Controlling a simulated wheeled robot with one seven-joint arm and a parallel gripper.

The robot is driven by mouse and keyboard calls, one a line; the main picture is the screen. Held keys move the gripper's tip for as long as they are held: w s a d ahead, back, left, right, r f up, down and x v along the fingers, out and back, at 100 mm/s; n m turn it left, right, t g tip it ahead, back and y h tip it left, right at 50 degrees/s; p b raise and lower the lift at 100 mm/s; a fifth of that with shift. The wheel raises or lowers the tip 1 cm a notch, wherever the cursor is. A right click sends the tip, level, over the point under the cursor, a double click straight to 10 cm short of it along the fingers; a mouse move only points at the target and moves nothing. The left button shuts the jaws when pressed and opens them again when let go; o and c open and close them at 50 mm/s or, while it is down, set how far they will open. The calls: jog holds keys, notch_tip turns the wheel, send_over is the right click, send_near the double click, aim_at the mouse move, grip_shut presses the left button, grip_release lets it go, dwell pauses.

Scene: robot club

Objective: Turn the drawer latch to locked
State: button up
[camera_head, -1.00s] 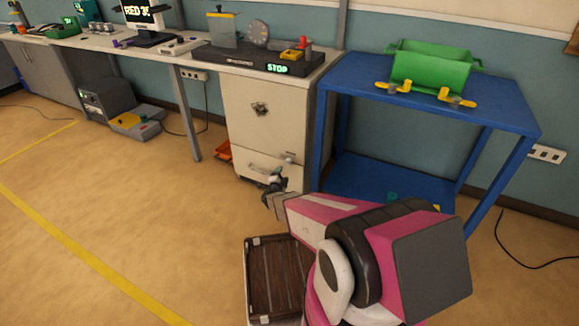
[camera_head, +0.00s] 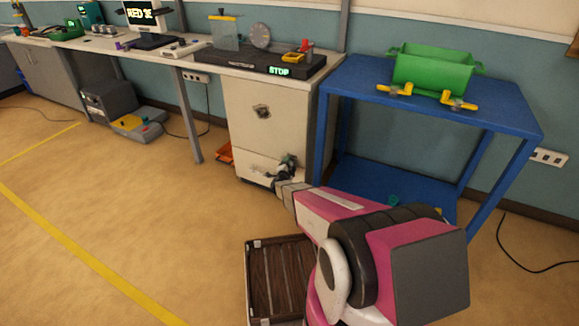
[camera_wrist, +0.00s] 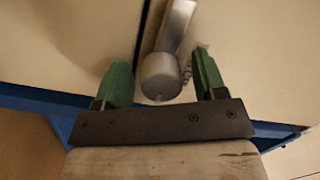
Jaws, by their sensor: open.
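The drawer latch (camera_wrist: 162,74) is a grey metal lever with a round knob end. In the wrist view it stands between the two green fingers of my gripper (camera_wrist: 157,84), with a gap to each finger. My gripper is open around it. In the head view my gripper (camera_head: 286,168) is at the lower right front of the white cabinet (camera_head: 262,118), by its bottom drawer (camera_head: 254,167), and hides the latch there. A partly covered marking shows beside the latch in the wrist view; I cannot read it.
A blue table (camera_head: 446,108) stands right of the cabinet, its near leg close to my gripper. It bears a green bin (camera_head: 432,72) with yellow clamps. An orange item (camera_head: 224,156) lies left of the cabinet.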

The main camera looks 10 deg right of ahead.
jog(key=c, duration=0.9)
jog(key=shift+n, duration=0.3)
jog(key=n, duration=0.4)
jog(key=shift+g, duration=0.4)
jog(key=n, duration=0.4)
jog(key=shift+a+g, duration=0.1)
jog(key=shift+g, duration=0.3)
jog(key=n, duration=0.5)
jog(key=shift+g+h, duration=0.3)
jog(key=shift+h, duration=0.1)
jog(key=shift+o, duration=0.3)
jog(key=shift+n+g+h, duration=0.3)
jog(key=shift+n, duration=1.1)
